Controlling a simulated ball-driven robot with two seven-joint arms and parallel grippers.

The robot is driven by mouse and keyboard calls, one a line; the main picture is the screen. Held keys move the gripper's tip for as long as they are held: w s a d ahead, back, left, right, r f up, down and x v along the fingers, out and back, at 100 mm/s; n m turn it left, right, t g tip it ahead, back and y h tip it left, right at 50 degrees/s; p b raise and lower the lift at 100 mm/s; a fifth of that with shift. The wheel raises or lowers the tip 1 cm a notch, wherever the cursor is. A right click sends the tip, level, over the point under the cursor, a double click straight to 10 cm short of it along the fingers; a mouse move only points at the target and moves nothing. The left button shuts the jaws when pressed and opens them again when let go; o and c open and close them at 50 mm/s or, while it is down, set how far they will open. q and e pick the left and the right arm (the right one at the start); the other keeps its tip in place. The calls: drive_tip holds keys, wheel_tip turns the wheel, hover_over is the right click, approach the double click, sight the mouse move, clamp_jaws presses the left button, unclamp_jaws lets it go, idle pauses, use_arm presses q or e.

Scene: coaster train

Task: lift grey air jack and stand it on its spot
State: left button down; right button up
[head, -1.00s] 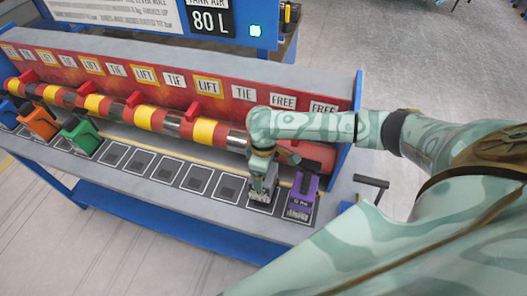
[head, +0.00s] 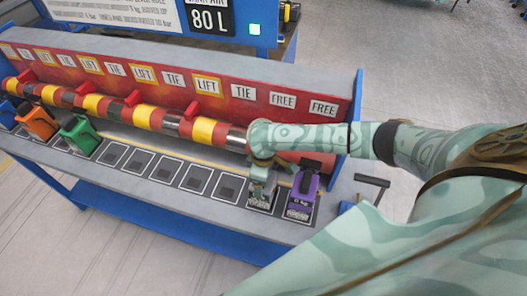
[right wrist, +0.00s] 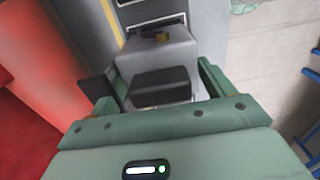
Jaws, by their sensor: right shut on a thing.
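The grey air jack (right wrist: 165,52) is held by my right gripper (right wrist: 158,88). In the right wrist view its pale grey body and dark top block lie between the two green fingers. In the head view the right gripper (head: 262,176) is over the row of square pads, just left of the purple jack (head: 303,192). There the grey jack is mostly hidden under the gripper, and I cannot tell whether its base touches the pad below. My left gripper is not in view.
A red and yellow banded bar (head: 150,118) runs behind the pads on the blue bench (head: 190,235). Green (head: 80,134) and orange (head: 38,122) jacks stand at the left. Several empty pads (head: 163,168) lie between the green jack and my gripper. A dark crank (head: 372,181) sticks out at right.

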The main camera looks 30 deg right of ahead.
drive_tip(key=shift+f, duration=0.4)
idle(0.3)
drive_tip(key=o, duration=1.9)
drive_tip(key=shift+c, duration=0.2)
drive_tip(key=shift+o, duration=0.6)
wheel_tip(320, 180, up, 16)
drive_tip(key=p, duration=0.5)
drive_tip(key=shift+r, duration=0.2)
